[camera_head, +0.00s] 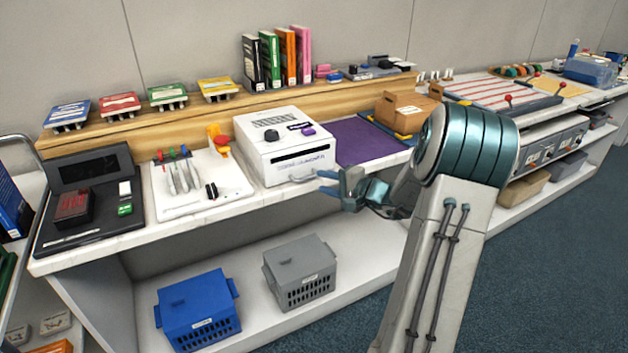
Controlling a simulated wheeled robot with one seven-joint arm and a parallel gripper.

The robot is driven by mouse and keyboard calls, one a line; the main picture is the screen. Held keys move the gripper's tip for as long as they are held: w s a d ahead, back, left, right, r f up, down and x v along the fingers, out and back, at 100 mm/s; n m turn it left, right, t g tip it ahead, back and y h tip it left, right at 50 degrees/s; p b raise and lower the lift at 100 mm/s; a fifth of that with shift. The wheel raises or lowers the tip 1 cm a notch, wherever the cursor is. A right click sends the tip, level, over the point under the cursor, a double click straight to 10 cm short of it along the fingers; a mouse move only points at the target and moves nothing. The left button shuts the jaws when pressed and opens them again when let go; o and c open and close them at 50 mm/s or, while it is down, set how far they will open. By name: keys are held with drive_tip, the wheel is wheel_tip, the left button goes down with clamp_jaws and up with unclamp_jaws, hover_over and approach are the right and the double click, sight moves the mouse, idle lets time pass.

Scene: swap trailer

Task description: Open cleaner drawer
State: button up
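A white box-shaped machine (285,148), likely the cleaner, stands on the counter with a black dial, a purple knob and purple lettering. A light bar handle (302,178) shows low on its front, and no drawer stands out from it. My gripper (326,182) is just right of this handle, in front of the machine's lower right corner. Its blue fingers are apart, with nothing seen between them. They look close to the handle, but I cannot tell whether they touch it.
A purple mat (362,141) and a brown box (405,112) lie to the right. A white tool board (200,183) and a black device (90,198) are to the left. Blue (197,308) and grey (300,272) baskets sit on the lower shelf. The floor in front is clear.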

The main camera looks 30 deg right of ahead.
sight(309, 178)
drive_tip(key=shift+x, duration=2.35)
